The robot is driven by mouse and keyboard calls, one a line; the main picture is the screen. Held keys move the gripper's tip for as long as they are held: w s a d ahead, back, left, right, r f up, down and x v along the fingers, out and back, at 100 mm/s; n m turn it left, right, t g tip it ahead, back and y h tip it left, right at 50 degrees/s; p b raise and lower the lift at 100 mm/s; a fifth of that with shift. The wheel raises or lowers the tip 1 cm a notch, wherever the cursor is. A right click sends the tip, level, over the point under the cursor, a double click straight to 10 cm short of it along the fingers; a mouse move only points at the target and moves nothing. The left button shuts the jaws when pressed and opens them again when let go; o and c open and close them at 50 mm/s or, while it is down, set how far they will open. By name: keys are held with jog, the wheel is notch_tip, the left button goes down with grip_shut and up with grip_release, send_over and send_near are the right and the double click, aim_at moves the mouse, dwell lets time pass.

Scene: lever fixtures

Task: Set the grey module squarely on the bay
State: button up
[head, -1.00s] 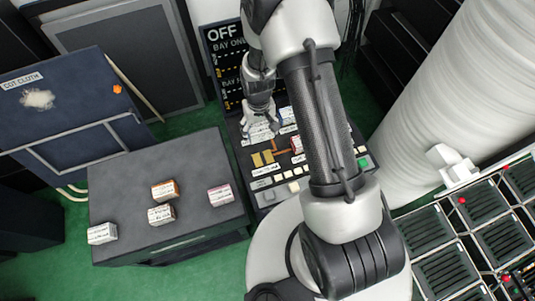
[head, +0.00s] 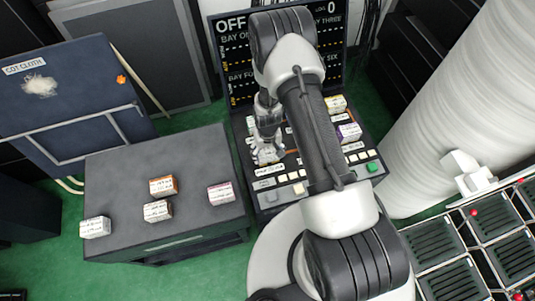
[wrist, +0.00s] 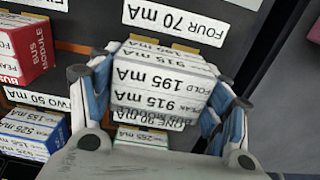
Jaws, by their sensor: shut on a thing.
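My gripper (head: 268,150) is over the left front part of the bay panel (head: 258,202). In the wrist view my gripper (wrist: 163,115) is shut on the grey module (wrist: 165,85), with one finger at each side. The module's white label reads 915 mA and 195 mA, upside down in this view. It lies between the bay labels FOUR 70 mA (wrist: 175,22) and ONE 90 mA (wrist: 165,120). Gold contacts (wrist: 140,39) show just past its far edge. The rest of that bay is hidden under the module. I cannot tell whether the module touches the bay.
A red module (wrist: 22,48) and a blue module (wrist: 35,130) stand beside it; a 265 mA module (wrist: 140,136) is partly hidden behind my gripper. A dark cart (head: 190,222) at left holds several modules. A dark display board (head: 232,50) stands behind the panel.

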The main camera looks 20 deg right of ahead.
jog(key=shift+f, duration=0.4)
jog(key=shift+f, duration=0.2)
jog(key=o, duration=1.1)
